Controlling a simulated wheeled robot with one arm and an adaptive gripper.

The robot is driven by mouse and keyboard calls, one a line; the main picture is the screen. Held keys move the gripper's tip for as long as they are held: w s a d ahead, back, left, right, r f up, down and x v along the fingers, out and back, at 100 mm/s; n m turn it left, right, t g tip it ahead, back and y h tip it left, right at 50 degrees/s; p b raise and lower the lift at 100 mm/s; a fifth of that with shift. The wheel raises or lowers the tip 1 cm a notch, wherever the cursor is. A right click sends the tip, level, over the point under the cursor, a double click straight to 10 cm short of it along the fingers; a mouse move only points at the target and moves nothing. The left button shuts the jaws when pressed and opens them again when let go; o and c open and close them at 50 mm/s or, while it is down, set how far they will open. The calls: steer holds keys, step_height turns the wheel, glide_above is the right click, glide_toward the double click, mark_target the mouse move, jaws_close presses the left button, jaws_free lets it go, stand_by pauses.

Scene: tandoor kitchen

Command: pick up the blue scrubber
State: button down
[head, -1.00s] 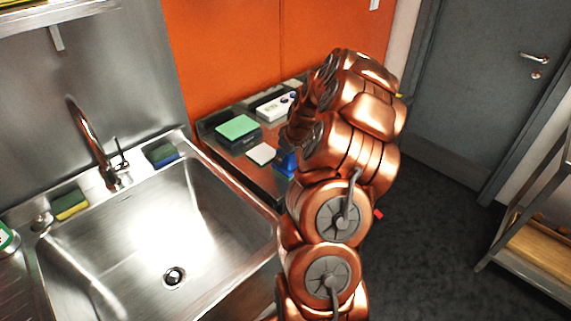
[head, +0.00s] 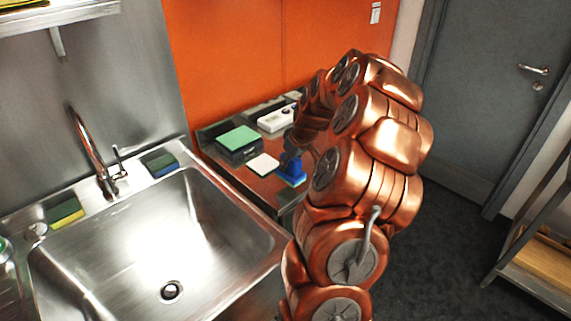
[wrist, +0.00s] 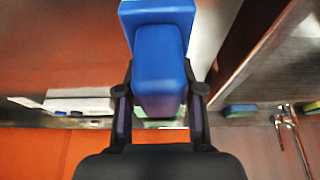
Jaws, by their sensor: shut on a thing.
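The blue scrubber (wrist: 160,60) is a blue block with a raised blue grip. In the wrist view it sits between the two black fingers of my gripper (wrist: 160,92), which press on the sides of its grip. In the head view the scrubber (head: 290,169) is at the near right part of the steel counter, partly covered by my gripper (head: 294,155). Whether it touches the counter or is slightly above it I cannot tell.
On the steel counter (head: 228,166), a green-topped dark box (head: 238,138), a white pad (head: 263,164) and a white device (head: 275,119) stand left of and behind the scrubber. The sink (head: 110,240) with two sponges on its rim is at left. A shelf (head: 535,262) stands at right.

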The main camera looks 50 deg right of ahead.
steer(key=s+a+r+b, duration=0.1)
steer(key=s+a+b, duration=0.3)
steer(key=s, duration=0.8)
steer(key=shift+s+a, duration=0.2)
steer(key=shift+s, duration=0.2)
steer(key=shift+r, duration=0.1)
